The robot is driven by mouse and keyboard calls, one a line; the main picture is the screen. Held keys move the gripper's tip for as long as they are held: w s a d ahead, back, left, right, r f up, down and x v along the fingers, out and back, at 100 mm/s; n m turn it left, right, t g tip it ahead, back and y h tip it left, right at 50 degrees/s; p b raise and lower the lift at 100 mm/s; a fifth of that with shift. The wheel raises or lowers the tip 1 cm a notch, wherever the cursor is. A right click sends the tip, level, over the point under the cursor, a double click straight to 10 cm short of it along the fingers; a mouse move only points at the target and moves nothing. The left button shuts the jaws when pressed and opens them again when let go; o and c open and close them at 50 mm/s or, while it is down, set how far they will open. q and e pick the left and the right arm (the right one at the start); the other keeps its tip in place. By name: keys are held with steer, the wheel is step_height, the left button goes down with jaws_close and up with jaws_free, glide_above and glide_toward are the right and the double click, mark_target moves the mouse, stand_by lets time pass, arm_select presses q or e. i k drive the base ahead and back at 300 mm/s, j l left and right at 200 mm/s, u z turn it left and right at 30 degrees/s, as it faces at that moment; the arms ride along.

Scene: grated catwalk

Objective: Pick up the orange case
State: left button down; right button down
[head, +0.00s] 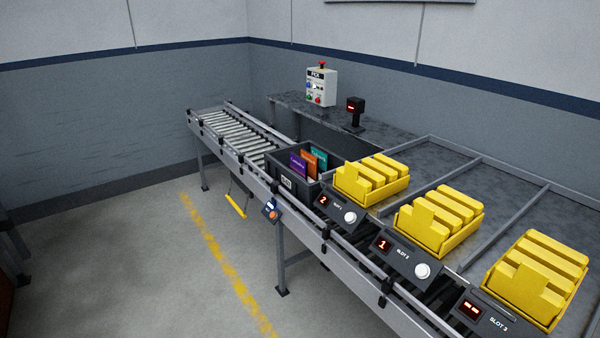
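The orange case (309,164) stands upright in a dark grey tote (287,184) on the conveyor. It sits between a purple case (297,163) on its left and a teal case (320,157) on its right. The tote wall hides its lower part, and the neighbouring cases overlap part of it. Neither of my grippers shows in the head view.
A roller conveyor (235,135) runs along the front of a grey bench. Right of the tote are several yellow bins (440,236) with slot displays. A control box (321,87) and a scanner (354,112) stand behind. The floor (130,260) at left is clear.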

mark_target(313, 160)
steer(key=i+j+z, duration=0.15)
steer(key=i+j, duration=0.5)
steer(key=i, duration=0.15)
